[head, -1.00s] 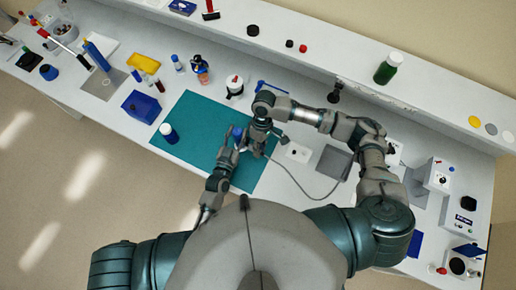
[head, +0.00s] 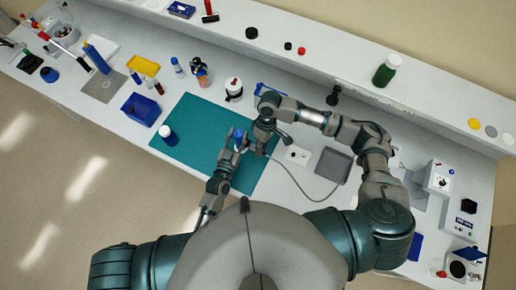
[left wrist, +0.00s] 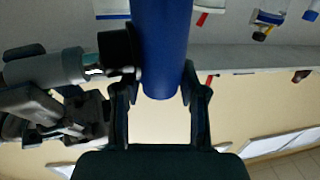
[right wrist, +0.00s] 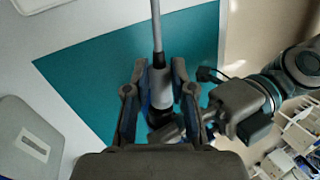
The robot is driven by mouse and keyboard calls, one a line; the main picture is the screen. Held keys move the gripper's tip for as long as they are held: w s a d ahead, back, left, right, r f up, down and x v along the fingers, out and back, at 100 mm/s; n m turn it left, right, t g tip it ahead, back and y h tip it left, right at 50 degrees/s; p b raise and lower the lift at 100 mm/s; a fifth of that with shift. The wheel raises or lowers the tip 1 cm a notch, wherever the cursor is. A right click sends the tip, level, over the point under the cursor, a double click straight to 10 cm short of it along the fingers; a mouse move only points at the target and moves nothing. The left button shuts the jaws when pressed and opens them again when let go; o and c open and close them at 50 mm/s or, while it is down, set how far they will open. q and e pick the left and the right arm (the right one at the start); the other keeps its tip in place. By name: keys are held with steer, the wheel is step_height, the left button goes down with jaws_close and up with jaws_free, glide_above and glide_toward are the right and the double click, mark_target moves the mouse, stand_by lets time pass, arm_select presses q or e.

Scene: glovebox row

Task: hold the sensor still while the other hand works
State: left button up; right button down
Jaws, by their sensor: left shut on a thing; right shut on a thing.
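The sensor, a blue cylinder (left wrist: 162,45), stands between the fingers of my left gripper (left wrist: 160,97), which is shut on it. In the head view the sensor (head: 238,136) shows as a small blue spot above the teal mat (head: 207,131), with my left gripper (head: 236,145) around it. My right gripper (right wrist: 158,85) is shut on a grey cable plug (right wrist: 160,84), whose cable (right wrist: 157,30) runs away from it. In the left wrist view the plug (left wrist: 45,66) points at a black collar (left wrist: 117,52) beside the sensor. I cannot tell whether the plug is seated.
The cable (head: 292,178) curves over the bench to a grey box (head: 334,165) at the right. A blue bin (head: 141,108) is left of the mat. The mat's front left is bare.

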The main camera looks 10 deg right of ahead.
steer(key=shift+d, duration=0.35)
steer(key=shift+a, duration=0.85)
steer(key=shift+d+f, duration=0.25)
steer(key=shift+d, duration=0.55)
steer(key=shift+a, duration=0.7)
steer(key=shift+w, duration=0.2)
steer(key=shift+w+d+f, duration=0.1)
steer(key=shift+w+f, duration=0.05)
steer(key=shift+w, duration=0.1)
steer(key=c, duration=0.9)
jaws_free()
steer(key=shift+w+a, duration=0.1)
steer(key=shift+a, duration=0.35)
